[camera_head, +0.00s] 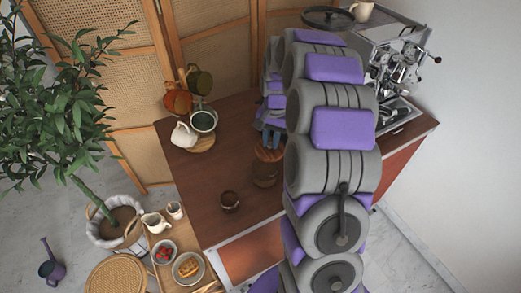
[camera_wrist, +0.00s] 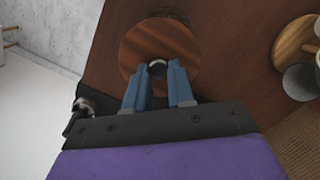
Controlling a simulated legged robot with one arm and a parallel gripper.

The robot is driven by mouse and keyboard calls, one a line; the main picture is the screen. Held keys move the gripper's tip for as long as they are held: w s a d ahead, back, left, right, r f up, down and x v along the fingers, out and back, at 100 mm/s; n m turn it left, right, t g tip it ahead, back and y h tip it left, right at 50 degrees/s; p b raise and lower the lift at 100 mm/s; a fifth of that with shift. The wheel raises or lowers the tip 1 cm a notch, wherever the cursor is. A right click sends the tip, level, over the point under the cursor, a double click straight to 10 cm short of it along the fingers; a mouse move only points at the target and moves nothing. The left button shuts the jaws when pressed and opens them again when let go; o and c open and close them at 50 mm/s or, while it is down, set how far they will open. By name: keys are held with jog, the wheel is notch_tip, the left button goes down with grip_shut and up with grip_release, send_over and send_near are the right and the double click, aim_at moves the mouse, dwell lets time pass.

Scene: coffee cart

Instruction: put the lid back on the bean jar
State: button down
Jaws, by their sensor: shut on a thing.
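The bean jar (camera_head: 264,175) is a brown, see-through cylinder standing on the cart top, left of my arm. The round wooden lid (camera_head: 268,152) is over the jar's mouth; I cannot tell whether it rests on the rim or hovers slightly above it. My gripper (camera_head: 271,137) is above the lid, pointing down. In the wrist view its blue fingers (camera_wrist: 160,78) are shut on the knob. The jar is mostly hidden under the lid there.
The espresso machine (camera_head: 395,65) is at the right. Bare cart top (camera_head: 215,170) lies left of the jar.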

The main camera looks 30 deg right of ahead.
aim_at(262, 149)
jog(key=shift+d+f, duration=0.1)
jog(key=shift+d, duration=0.15)
jog(key=shift+f, duration=0.1)
jog(key=a+f, duration=0.1)
jog(key=a+f+b, duration=0.1)
jog(key=a, duration=0.1)
jog(key=shift+a+f, duration=0.15)
jog(key=shift+a, duration=0.15)
jog(key=shift+a+f+b, duration=0.1)
jog(key=shift+f+b, duration=0.25)
jog(key=d+f, duration=0.2)
jog(key=d, duration=0.1)
jog(key=shift+f, duration=0.4)
jog(key=shift+a+r, duration=0.1)
jog(key=shift+a, duration=1.15)
jog(key=shift+d, duration=1.6)
jog(key=shift+a, duration=0.95)
jog(key=shift+d, duration=0.2)
